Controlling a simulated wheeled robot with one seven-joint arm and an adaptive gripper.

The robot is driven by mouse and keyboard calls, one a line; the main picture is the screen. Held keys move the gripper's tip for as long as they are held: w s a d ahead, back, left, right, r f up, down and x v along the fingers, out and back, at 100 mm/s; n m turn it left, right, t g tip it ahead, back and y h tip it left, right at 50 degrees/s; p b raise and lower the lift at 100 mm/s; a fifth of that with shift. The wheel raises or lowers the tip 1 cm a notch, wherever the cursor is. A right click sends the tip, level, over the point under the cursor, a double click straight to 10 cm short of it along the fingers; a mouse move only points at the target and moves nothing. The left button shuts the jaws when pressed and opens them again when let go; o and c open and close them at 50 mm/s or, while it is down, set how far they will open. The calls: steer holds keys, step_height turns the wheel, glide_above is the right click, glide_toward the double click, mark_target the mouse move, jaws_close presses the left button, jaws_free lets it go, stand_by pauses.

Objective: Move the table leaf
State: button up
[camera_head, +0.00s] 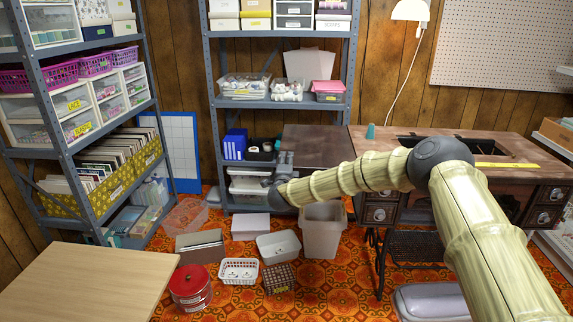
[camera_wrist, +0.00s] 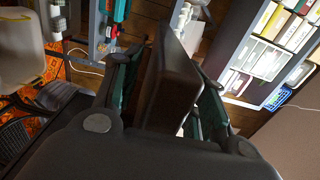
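The sewing table (camera_head: 400,137) stands at the right, with a dark brown table leaf (camera_head: 318,143) out at its left end, roughly level with the top. My gripper (camera_head: 286,158) is at the leaf's left front corner, fingers pointing away from the head camera. In the wrist view, a dark brown slab (camera_wrist: 168,85), which looks like the leaf edge-on, stands between the two fingers of my gripper (camera_wrist: 168,95). The fingers are spread, with narrow gaps seeming to show beside the slab. Contact is hard to judge.
A grey shelf unit (camera_head: 214,110) with bins stands behind the leaf. A beige waste bin (camera_head: 323,230) stands below it. Boxes, baskets and a red tin (camera_head: 190,287) crowd the patterned floor. A teal thimble-like cup (camera_head: 370,131) and yellow ruler (camera_head: 507,165) lie on the table.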

jaws_close()
steer(key=shift+d+r+m, duration=0.15)
steer(key=shift+r+m, duration=0.45)
steer(key=shift+r, duration=0.8)
steer(key=shift+o, duration=1)
jaws_free()
steer(key=s, duration=1.2)
steer(key=shift+a+f, duration=0.1)
steer(key=shift+a, duration=0.1)
